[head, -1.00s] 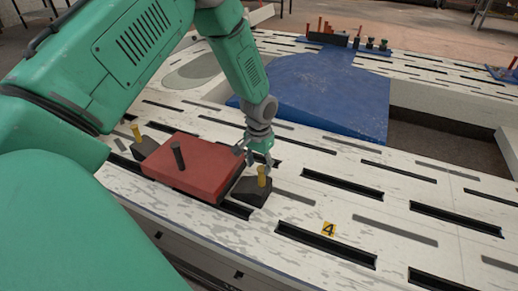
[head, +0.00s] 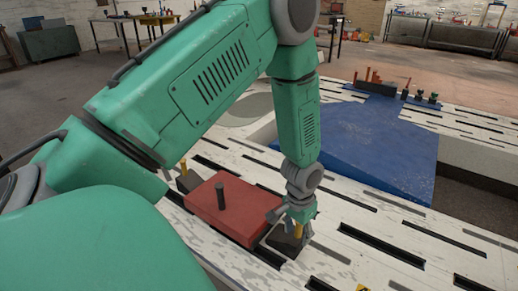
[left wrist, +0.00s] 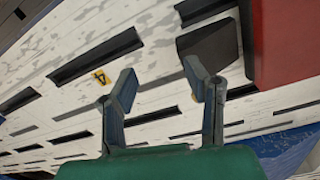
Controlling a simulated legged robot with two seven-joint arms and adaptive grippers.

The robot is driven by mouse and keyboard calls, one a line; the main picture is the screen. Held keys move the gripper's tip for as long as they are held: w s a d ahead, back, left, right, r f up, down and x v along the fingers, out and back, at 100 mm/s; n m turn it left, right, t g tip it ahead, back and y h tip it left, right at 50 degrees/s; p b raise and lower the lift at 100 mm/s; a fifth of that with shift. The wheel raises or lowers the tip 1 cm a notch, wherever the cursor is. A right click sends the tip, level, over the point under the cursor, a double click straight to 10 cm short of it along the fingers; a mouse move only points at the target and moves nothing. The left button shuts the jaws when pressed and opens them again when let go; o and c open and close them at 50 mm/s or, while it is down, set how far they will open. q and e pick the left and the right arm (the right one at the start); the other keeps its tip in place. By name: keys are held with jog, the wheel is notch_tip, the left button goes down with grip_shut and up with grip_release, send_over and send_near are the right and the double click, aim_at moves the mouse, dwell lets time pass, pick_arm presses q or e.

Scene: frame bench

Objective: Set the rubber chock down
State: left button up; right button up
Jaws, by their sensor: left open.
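A dark rubber chock (head: 284,244) with a yellow peg rests on the pale slotted bench, at the right end of a red block (head: 235,207). The chock (left wrist: 208,48) and the red block (left wrist: 285,40) also show in the left wrist view. My left gripper (head: 299,214) is directly above the chock, by its yellow peg. In the left wrist view the fingers (left wrist: 165,85) are spread, with nothing gripped between them. A second dark chock (head: 188,181) with a yellow peg sits at the red block's far left end, partly hidden by my arm. My right gripper is out of view.
The bench top (head: 340,240) has many dark slots. A dark peg (head: 220,195) stands on the red block. A blue sloped plate (head: 370,150) lies beyond, with a small rack of pegs (head: 385,85) behind it. A yellow tag marked 4 (left wrist: 101,77) lies on the bench.

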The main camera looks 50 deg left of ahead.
pick_arm(q)
jog(key=s+d+f, duration=0.3)
jog(key=s, duration=0.8)
jog(key=s+d+f+m, duration=0.1)
jog(key=s+d+f, duration=0.3)
jog(key=s, duration=0.7)
jog(key=shift+d+f+m, duration=0.15)
jog(key=shift+m, duration=0.15)
